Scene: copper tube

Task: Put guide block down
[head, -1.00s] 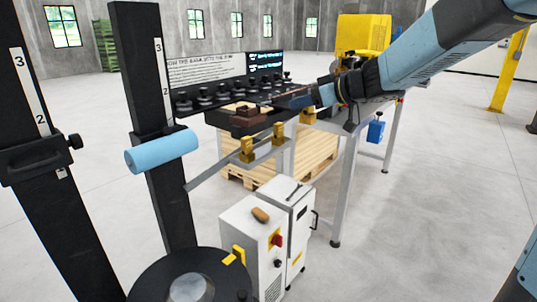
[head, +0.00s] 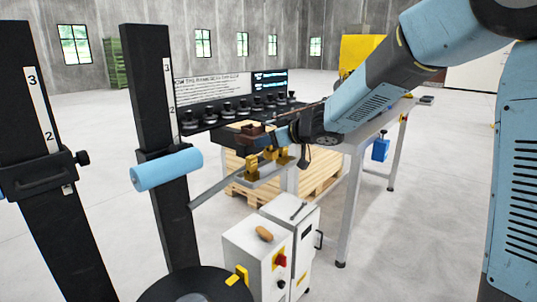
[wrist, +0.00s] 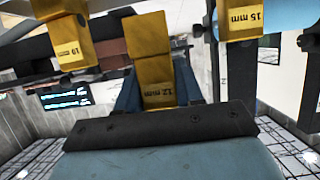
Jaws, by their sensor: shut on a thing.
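My gripper (wrist: 159,92) has its blue fingers shut on a yellow guide block marked 12 mm (wrist: 152,45). In the wrist view this block lies between a yellow block marked 10 (wrist: 66,45) on the left and one marked 15 mm (wrist: 240,20) on the right. In the head view my gripper (head: 285,143) is at the grey ledge (head: 270,175), close to the yellow blocks. One yellow block (head: 252,168) stands at the ledge's left part. The others overlap there, and I cannot tell whether the held block touches the ledge.
A light-blue roller (head: 167,170) on a black post is left of the ledge. A row of black tooling (head: 235,106) stands behind, beneath a lettered panel (head: 210,88). A white cabinet (head: 272,250) stands below in front. A wooden pallet (head: 315,178) lies under the bench.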

